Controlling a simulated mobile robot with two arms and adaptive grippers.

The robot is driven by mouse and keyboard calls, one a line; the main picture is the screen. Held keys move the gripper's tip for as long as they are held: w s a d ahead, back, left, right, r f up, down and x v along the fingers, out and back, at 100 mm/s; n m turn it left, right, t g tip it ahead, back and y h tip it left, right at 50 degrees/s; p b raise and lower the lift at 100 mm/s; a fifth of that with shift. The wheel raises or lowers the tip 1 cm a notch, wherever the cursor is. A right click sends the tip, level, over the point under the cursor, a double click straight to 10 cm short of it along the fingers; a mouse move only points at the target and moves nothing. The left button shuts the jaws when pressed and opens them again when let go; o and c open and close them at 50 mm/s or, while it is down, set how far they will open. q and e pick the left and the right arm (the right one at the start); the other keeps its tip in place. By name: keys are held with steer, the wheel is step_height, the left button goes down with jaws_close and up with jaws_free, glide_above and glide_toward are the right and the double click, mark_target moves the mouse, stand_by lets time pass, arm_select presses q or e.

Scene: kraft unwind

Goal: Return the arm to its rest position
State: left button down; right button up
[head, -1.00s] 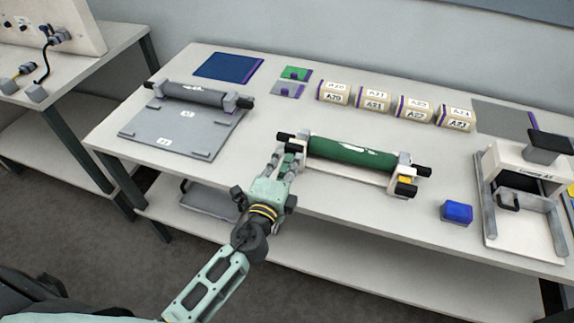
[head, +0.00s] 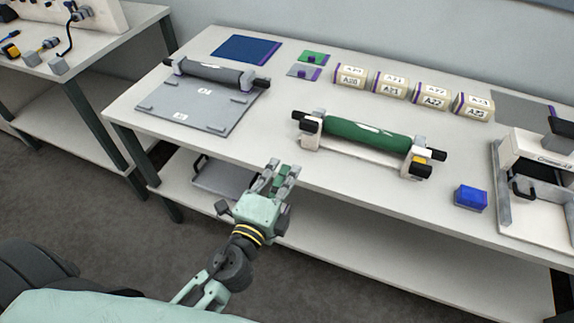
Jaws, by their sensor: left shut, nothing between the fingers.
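My left gripper (head: 284,172) is in the lower middle of the head view, in front of the table's front edge. It is shut, with nothing between its fingers. The arm comes in from the lower left. A green roller (head: 368,137) rests on a white stand (head: 350,167) with black end knobs on the table, beyond and to the right of the gripper and apart from it. My right gripper is not in view.
The table (head: 300,95) holds a grey roller (head: 213,73) on a grey plate (head: 180,118), several labelled cream rolls (head: 390,84), a blue block (head: 470,198) and a white press (head: 530,190). A tray (head: 222,178) lies on the lower shelf. A side table (head: 115,50) stands at left.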

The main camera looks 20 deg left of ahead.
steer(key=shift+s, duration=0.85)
arm_select(q)
steer(key=s+a+f+n+g, duration=0.1)
steer(key=s+f+n+g, duration=0.2)
steer(key=f, duration=0.9)
steer(key=s+a+f+n+g, duration=0.1)
steer(key=s+f+n+g, duration=0.2)
steer(key=f, duration=1)
steer(key=s+a+f+n+g, duration=0.1)
steer(key=s+a+f+g, duration=0.3)
steer(key=f, duration=0.8)
steer(key=s+f+n+g, duration=0.2)
steer(key=s+f, duration=0.4)
steer(key=s, duration=0.4)
steer(key=s+f+n+g, duration=0.2)
steer(key=s+f+n, duration=0.2)
steer(key=s, duration=0.6)
steer(key=s+f+n+g, duration=0.3)
steer(key=s+f, duration=0.5)
steer(key=s, duration=0.2)
steer(key=shift+a+f+y, duration=0.25)
steer(key=shift+y, duration=0.05)
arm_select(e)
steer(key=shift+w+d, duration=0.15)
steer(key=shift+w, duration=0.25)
